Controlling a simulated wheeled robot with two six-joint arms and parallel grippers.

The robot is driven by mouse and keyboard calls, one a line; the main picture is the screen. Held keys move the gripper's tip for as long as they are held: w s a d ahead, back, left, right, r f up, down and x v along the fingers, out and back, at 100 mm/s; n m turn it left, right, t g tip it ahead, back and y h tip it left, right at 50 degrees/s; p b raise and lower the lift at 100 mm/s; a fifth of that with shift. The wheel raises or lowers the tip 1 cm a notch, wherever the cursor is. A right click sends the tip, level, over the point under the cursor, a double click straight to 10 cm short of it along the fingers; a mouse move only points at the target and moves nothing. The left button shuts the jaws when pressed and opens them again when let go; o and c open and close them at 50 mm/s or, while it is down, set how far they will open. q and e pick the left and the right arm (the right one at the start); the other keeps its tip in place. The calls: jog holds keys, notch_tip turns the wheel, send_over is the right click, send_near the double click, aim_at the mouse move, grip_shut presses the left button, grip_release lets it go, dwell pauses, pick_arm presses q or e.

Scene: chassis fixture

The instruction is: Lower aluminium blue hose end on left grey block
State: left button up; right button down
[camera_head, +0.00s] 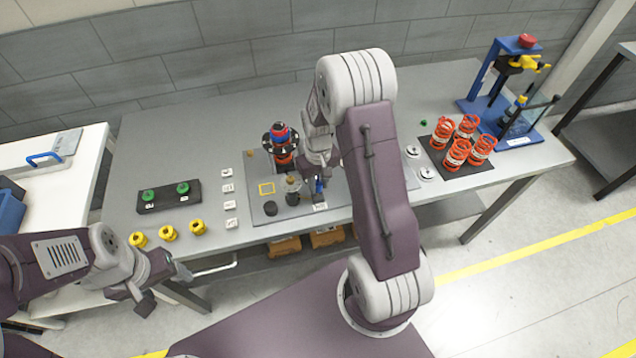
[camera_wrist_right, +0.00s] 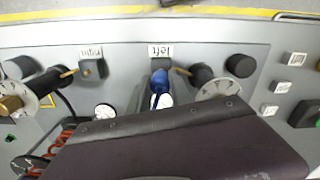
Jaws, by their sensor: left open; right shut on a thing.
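A blue hose end (camera_head: 319,185) is in my right gripper (camera_head: 317,178), over the front of the grey fixture plate (camera_head: 345,202). In the right wrist view the blue hose end (camera_wrist_right: 160,82) is in front of the left grey block (camera_wrist_right: 160,64), which stands by the label reading "left" (camera_wrist_right: 160,51). Whether the two touch cannot be told. My right gripper is shut on the hose end, and its fingertips are partly hidden in the head view. My left gripper (camera_head: 163,288) is open and empty, low at the left, away from the plate.
A second grey block (camera_wrist_right: 92,68) stands by the "right" label (camera_wrist_right: 90,51). A dark strut with red and blue parts (camera_head: 283,145) stands behind. Yellow fittings (camera_head: 168,233) and orange springs (camera_head: 458,150) sit on the table (camera_head: 130,185). My right arm hides part of the plate.

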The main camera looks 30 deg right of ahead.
jog(key=shift+s+a+r, duration=0.3)
jog(key=shift+s, duration=0.05)
jog(key=shift+w+d+f, duration=0.1)
jog(key=shift+w, duration=0.05)
jog(key=shift+d+p, duration=0.1)
jog(key=shift+p, duration=0.2)
jog(key=shift+f+b, duration=0.7)
jog(key=shift+f, duration=0.25)
jog(key=shift+p, duration=0.35)
